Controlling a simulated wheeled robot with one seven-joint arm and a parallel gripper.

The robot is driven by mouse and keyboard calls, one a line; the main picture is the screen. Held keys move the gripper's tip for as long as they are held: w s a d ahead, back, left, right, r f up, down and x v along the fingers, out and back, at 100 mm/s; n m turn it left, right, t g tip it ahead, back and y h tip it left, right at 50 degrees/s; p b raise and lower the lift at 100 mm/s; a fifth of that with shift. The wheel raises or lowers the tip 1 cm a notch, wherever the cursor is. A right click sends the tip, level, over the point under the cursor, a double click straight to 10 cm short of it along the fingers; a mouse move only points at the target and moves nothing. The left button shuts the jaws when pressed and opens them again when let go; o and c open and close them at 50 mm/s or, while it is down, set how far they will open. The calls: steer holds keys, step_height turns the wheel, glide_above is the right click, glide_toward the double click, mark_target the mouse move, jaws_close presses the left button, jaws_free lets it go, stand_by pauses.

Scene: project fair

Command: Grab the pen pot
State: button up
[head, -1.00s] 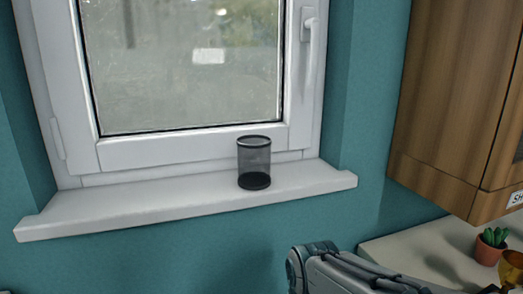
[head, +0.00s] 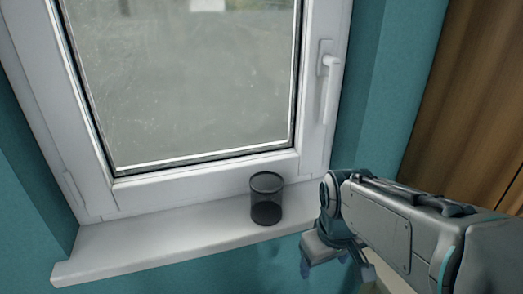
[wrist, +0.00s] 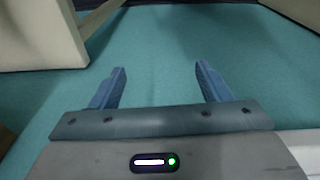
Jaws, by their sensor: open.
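The pen pot (head: 266,199) is a dark mesh cylinder, open at the top. It stands upright on the white window sill (head: 150,244), towards the sill's right end, in the head view. My gripper (head: 335,272) is to the right of the pot and lower in the picture, in front of the wall and apart from the pot. In the wrist view its two blue fingers (wrist: 160,85) are spread with nothing between them. The pot does not show in the wrist view.
A closed window (head: 190,80) with a white handle (head: 327,85) rises behind the sill. A wooden cabinet (head: 465,100) is at the right. The sill left of the pot is bare. The wrist view shows mostly teal surface (wrist: 160,35) and a pale block (wrist: 40,40) at upper left.

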mark_target(267, 198)
steer(key=w+a+r+n+p, duration=0.3)
steer(key=a+r+n+p, duration=0.1)
steer(key=r+n+p, duration=0.25)
steer(key=w+a+r+n+g+p, duration=0.1)
steer(key=w+a+r+n+p, duration=0.3)
steer(key=r+n, duration=0.35)
steer(key=w+a+r+n+p, duration=0.3)
steer(key=r+n+p, duration=0.4)
steer(key=r, duration=0.1)
step_height(267, 198, down, 14)
steer(key=b, duration=1)
steer(key=shift+a, duration=0.1)
steer(key=shift+r, duration=0.1)
steer(key=c, duration=0.8)
